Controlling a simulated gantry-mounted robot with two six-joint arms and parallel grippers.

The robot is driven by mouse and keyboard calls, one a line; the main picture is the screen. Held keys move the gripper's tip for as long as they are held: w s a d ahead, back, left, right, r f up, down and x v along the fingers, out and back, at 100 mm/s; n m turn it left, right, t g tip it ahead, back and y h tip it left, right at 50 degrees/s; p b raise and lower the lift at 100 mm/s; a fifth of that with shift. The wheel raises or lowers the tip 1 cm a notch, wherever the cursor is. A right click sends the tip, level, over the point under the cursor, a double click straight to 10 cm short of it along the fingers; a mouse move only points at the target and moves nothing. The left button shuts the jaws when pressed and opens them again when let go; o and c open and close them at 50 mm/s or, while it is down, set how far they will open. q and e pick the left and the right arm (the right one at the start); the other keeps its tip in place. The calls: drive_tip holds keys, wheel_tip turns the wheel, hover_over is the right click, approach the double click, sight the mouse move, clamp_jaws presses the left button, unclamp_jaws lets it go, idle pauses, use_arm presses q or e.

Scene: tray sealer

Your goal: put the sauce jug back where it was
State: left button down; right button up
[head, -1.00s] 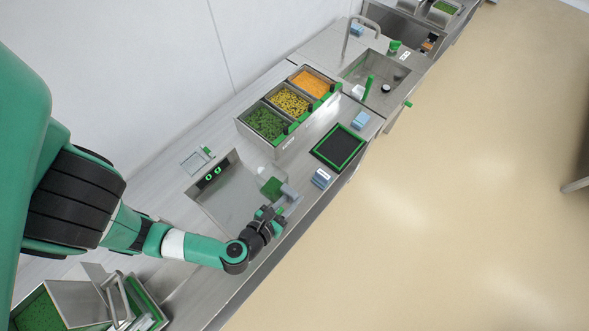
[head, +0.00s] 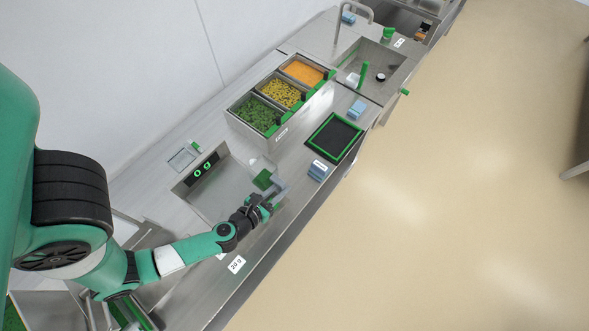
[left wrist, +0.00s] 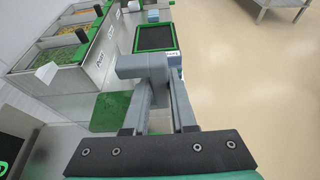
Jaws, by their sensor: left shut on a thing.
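The sauce jug (head: 263,178) is a clear vessel with green sauce in it and a grey handle. In the head view it is at the right side of the steel weighing pan (head: 212,200). My left gripper (head: 262,201) is shut on the jug's handle. In the left wrist view the grey handle (left wrist: 143,66) is between my fingers, and the green sauce (left wrist: 110,112) shows to their left. I cannot tell whether the jug's base touches anything. My right gripper is not in view.
A black mat with a green rim (head: 334,138) lies to the right, with blue blocks (head: 318,170) beside it. Three food bins (head: 278,97) stand behind. A "20 g" label (head: 237,264) lies near the counter's front edge. The sink (head: 372,72) is farther back.

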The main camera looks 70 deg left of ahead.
use_arm(q)
drive_tip(key=w+a+f+b, duration=0.1)
drive_tip(key=w+f+b, duration=0.1)
drive_tip(key=f, duration=0.1)
drive_tip(key=w+a+f+b, duration=0.2)
drive_tip(key=f+b, duration=0.1)
drive_tip(key=f, duration=0.1)
drive_tip(key=w+a+f+b, duration=0.2)
drive_tip(key=w+f, duration=0.1)
drive_tip(key=shift+a+f, duration=0.25)
drive_tip(key=shift+f, duration=0.15)
drive_tip(key=shift+s+b, duration=0.1)
drive_tip(key=shift+b, duration=0.2)
drive_tip(key=shift+r, duration=0.15)
drive_tip(key=shift+f, duration=0.4)
drive_tip(key=c, duration=0.7)
unclamp_jaws()
